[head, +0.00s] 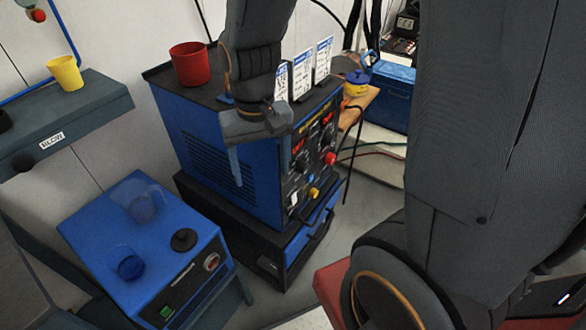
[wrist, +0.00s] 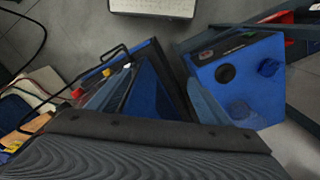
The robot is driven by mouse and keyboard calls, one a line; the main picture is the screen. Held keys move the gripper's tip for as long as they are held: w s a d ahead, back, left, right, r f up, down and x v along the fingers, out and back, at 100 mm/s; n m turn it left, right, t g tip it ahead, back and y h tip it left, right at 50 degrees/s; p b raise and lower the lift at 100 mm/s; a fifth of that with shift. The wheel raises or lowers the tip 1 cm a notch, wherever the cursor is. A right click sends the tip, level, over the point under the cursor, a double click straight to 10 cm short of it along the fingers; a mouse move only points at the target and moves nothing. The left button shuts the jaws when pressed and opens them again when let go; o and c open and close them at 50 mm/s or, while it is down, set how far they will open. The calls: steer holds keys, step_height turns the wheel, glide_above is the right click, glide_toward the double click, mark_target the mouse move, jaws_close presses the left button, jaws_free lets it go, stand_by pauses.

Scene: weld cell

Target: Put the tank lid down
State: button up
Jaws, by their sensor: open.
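A black round disc with a small raised middle, which looks like the tank lid (head: 183,240), lies flat on the top of the blue unit (head: 95,229), near its right edge. The lid also shows in the wrist view (wrist: 226,73). Two clear, blue-tinted cylinders, one toward the back (head: 141,207) and one toward the front (head: 130,264), stand on the same top, apart from the lid. My gripper (head: 260,160) is open and points down in front of the welding machine, up and to the right of the lid. I see nothing held between its fingers.
The blue welding machine (head: 230,175) with a red cup (head: 189,64) on top stands behind my gripper. A grey shelf (head: 95,118) with a yellow cup (head: 65,73) is at the left. A blue box (head: 391,85) and cables lie at the back right.

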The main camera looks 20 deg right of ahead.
steer(key=s+d+r, duration=0.1)
steer(key=s+d, duration=0.3)
steer(key=d, duration=0.1)
steer(key=shift+s+d+n, duration=0.3)
steer(key=shift+d+n, duration=0.1)
steer(key=shift+r, duration=0.1)
